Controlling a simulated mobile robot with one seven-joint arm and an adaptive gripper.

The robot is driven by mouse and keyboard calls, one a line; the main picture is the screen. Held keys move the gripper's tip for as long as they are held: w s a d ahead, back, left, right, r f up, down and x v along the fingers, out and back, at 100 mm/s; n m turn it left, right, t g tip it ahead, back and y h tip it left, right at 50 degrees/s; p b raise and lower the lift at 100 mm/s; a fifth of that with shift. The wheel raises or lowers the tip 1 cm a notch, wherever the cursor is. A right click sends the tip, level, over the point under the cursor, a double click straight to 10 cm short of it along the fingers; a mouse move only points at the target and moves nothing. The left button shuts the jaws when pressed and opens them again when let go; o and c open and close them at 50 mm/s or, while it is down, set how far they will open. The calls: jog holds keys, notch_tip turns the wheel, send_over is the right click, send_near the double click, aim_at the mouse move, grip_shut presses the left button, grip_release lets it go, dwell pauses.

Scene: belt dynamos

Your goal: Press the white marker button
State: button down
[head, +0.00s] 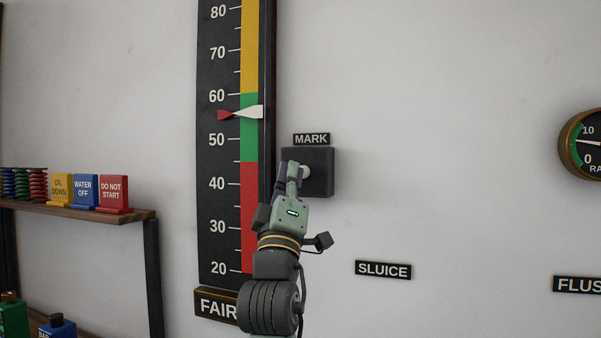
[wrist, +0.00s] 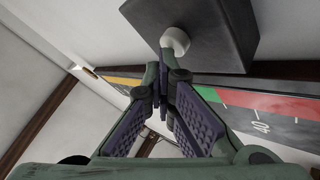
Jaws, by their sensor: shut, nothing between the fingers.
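The white marker button (head: 306,172) sticks out from a dark square box (head: 322,168) on the wall, under a label reading MARK (head: 311,139). In the wrist view the round white button (wrist: 175,41) shows on the face of the dark box (wrist: 225,30). My gripper (head: 294,168) is shut and empty, in front of the box. In the wrist view its fingertips (wrist: 164,62) are at the button's near edge and overlap it slightly. I cannot tell whether they touch it. Part of the button is hidden behind the fingers in the head view.
A tall gauge board (head: 222,150) with coloured bands stands just left of the box, its white pointer (head: 250,112) in the green. A shelf (head: 80,207) with coloured signs is at the left. A round dial (head: 583,145) is at the right.

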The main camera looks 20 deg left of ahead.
dwell(0.3)
jog(key=shift+s, duration=0.85)
jog(key=s, duration=0.5)
jog(key=shift+a+b, duration=0.1)
jog(key=shift+b, duration=0.2)
dwell(0.4)
